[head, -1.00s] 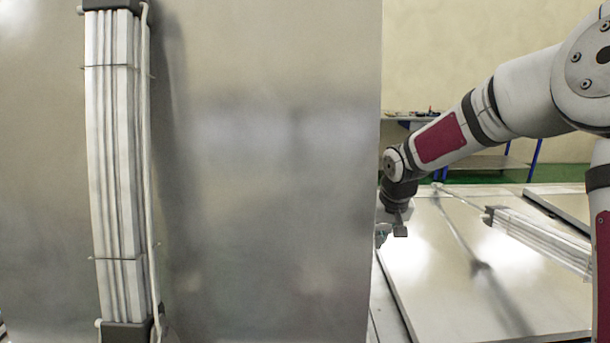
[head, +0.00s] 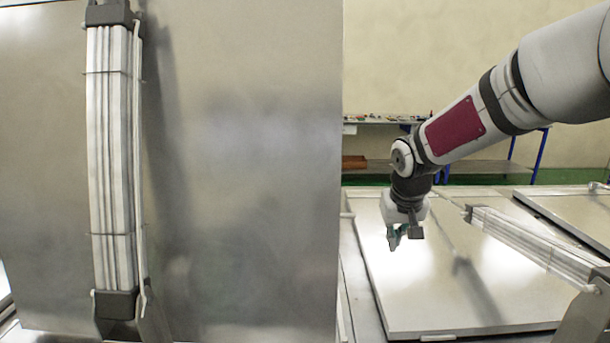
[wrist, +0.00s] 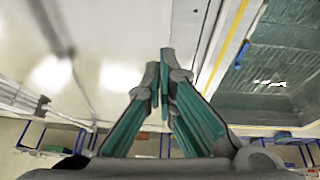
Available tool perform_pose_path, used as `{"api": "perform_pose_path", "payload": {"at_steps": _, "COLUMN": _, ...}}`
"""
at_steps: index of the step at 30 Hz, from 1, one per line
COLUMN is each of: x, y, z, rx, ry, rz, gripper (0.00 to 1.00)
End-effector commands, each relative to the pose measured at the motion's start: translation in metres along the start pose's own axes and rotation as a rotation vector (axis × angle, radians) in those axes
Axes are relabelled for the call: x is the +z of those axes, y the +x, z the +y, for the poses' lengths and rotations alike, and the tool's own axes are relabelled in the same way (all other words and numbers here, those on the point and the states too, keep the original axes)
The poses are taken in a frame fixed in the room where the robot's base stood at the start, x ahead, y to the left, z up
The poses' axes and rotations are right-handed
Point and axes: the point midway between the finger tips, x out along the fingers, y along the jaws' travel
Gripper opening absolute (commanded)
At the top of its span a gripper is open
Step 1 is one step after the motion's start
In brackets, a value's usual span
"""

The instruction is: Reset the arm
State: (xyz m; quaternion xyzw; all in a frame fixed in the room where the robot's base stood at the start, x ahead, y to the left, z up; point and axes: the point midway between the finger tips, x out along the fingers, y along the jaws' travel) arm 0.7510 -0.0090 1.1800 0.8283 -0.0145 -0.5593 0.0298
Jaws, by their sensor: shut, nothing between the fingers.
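My arm reaches in from the upper right in the head view. My gripper (head: 396,238) points down above a flat metal lid (head: 420,308), apart from it. In the wrist view my gripper (wrist: 163,75) has its green-padded fingers close together at the tips, with nothing between them. A large metal lid (head: 250,200) stands upright on the left, with a pale pneumatic cylinder (head: 110,160) along its face. A second pale cylinder (head: 535,245) lies slanted over the flat lid, right of my gripper.
Another flat lid (head: 575,215) lies at the right. A workbench (head: 480,165) with small objects and a brown box (head: 354,162) stands against the back wall. The wrist view shows an open-looking recess (wrist: 275,65) with a yellow-edged rim. The air around my gripper is clear.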

Motion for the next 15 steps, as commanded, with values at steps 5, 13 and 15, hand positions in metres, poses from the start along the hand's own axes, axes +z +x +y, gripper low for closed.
{"api": "perform_pose_path", "payload": {"at_steps": 5, "x": 0.019, "y": -0.036, "z": 0.001, "rx": 0.036, "ry": -0.015, "rz": 0.006, "gripper": 0.0}}
{"api": "perform_pose_path", "payload": {"at_steps": 13, "x": 0.078, "y": -0.115, "z": 0.004, "rx": 0.09, "ry": -0.021, "rz": 0.027, "gripper": 0.0}}
{"api": "perform_pose_path", "payload": {"at_steps": 15, "x": 0.099, "y": -0.135, "z": 0.005, "rx": 0.094, "ry": -0.016, "rz": 0.033, "gripper": 0.0}}
